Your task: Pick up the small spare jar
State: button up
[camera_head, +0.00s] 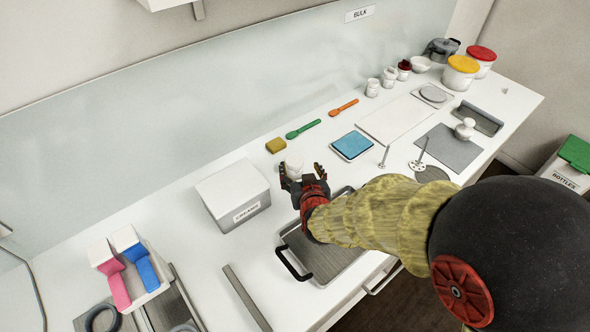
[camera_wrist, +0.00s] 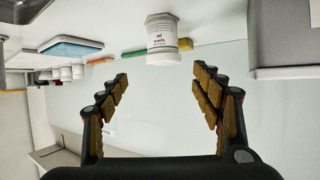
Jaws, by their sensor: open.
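A small white jar (camera_head: 294,165) with a white lid stands on the white counter just beyond my gripper. My gripper (camera_head: 301,171) is open, with its two fingers spread toward the jar. In the wrist view, where the counter appears at the top, the same jar (camera_wrist: 162,38) shows dark print on its label. It is centred ahead of the open fingertips of my gripper (camera_wrist: 160,74), with nothing held between them. The lower part of the jar is partly hidden by my fingers in the head view.
A lidded grey-white box (camera_head: 232,191) stands left of the jar. A yellow sponge (camera_head: 276,145) lies behind it, and a blue pad in a tray (camera_head: 352,145) to the right. A dark-handled tray (camera_head: 325,255) lies under my arm. Several small jars (camera_head: 388,78) stand at the far back.

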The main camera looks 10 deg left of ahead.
aim_at(295, 161)
jog(key=shift+a+f, duration=0.45)
jog(key=shift+f, duration=0.1)
jog(key=shift+w+a+f, duration=0.1)
jog(key=shift+w+f, duration=0.05)
jog(key=shift+w, duration=0.05)
jog(key=b+x, duration=0.1)
jog(key=x, duration=0.2)
jog(key=b+x, duration=0.1)
jog(key=x, duration=0.3)
jog(key=shift+w+r, duration=0.2)
jog(key=shift+w, duration=0.05)
jog(key=shift+c, duration=0.8)
jog(key=c, duration=0.7)
jog(key=shift+r, duration=0.1)
jog(key=shift+c, duration=0.6)
